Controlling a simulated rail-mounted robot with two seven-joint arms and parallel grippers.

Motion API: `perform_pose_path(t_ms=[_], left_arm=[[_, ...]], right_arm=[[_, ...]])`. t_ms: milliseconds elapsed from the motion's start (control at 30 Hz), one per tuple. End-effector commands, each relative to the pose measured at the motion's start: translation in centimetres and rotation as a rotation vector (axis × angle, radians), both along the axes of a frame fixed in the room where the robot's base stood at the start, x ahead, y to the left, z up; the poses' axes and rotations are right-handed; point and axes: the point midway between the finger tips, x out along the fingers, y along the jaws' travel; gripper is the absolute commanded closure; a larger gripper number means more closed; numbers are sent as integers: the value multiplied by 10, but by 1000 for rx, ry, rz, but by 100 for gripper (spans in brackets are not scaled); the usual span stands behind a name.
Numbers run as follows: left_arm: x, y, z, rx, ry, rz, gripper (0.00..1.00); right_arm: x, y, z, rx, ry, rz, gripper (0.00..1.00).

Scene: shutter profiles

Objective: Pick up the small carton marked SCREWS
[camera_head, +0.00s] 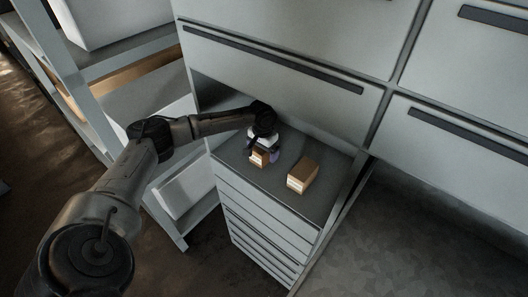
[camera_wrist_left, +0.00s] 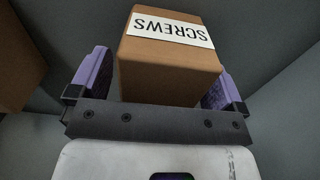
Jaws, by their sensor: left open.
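The small brown carton marked SCREWS (camera_wrist_left: 165,70) fills the middle of the left wrist view, its white label upside down there. In the head view this carton (camera_head: 259,158) sits on the grey top of the drawer unit, partly hidden by my gripper. My left gripper (camera_head: 262,151) is over it from above. In the left wrist view its two purple fingers (camera_wrist_left: 160,82) stand open, one on each side of the carton. A small gap shows at the left finger; contact on the right is hard to tell. My right gripper is not in view.
A second brown carton (camera_head: 303,177) stands to the right on the same drawer unit (camera_head: 240,180); a brown carton edge (camera_wrist_left: 18,58) shows at the left wrist view's left. Large grey drawer fronts (camera_head: 290,60) rise close behind. Shelving (camera_head: 150,95) stands at the left.

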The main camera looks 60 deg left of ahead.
Motion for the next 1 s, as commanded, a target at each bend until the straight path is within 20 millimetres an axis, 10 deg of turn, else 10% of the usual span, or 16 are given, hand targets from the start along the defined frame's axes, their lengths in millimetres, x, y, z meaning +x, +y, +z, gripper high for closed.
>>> perform_pose_path(t_ms=[200,833,1000], left_arm=[[0,0,0,0,0,0,5],[0,0,0,0,0,0,65],[0,0,1,-1,-1,0,65]], right_arm=[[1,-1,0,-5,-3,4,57],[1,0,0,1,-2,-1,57],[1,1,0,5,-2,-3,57]])
